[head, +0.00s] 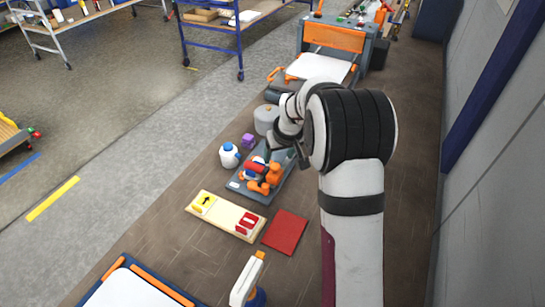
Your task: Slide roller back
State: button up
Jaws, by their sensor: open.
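A grey tray (238,186) lies on the brown bench and carries a small orange stand (272,177) with a red cylinder, perhaps a hand roller (256,167), beside it. At the far end, a machine has an orange bar, perhaps a roller (333,38), across its grey frame, with a white sheet (318,67) on its bed. My gripper (285,153) points down over the back of the grey tray, open, near the red cylinder. Its fingertips are small and partly hidden by my wrist, and I cannot tell whether they touch anything.
A blue-capped white bottle (229,157), a purple block (248,141) and a grey round container (266,119) stand around the tray. In front lie a sign board (225,215), a red square (285,232) and a spray bottle (247,282). A wall is on the right.

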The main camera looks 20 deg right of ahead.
aim_at(275, 166)
jog(key=x, duration=0.6)
jog(key=shift+f, duration=0.2)
grip_shut()
dwell(1.0)
